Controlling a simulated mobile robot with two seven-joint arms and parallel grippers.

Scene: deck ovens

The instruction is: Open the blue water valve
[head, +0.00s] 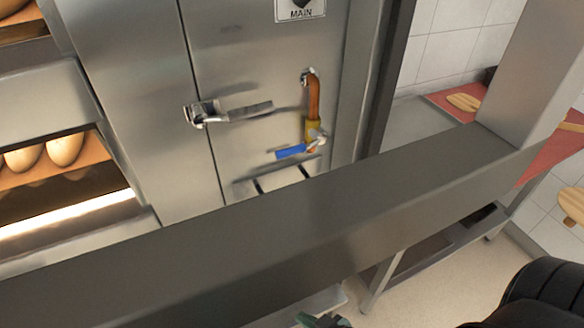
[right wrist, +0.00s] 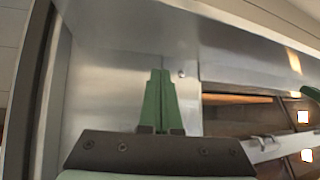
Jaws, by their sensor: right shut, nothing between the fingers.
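The blue valve handle (head: 291,152) sits on a brass valve body (head: 312,128) at the bottom end of a copper pipe (head: 314,95), on the steel oven panel. The handle points left, roughly across the pipe. My right gripper (head: 320,321) shows only as a small green part at the bottom edge of the head view, well below the valve and apart from it. In the right wrist view its green fingers (right wrist: 158,90) are together with nothing between them. I cannot make out the valve in that view. My left gripper is not in view.
A wide grey metal beam (head: 260,240) crosses the foreground below the valve. A door latch (head: 228,112) is left of the pipe. A lit oven deck with bread (head: 65,150) is at the far left. Red boards with bread (head: 465,101) are at the right.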

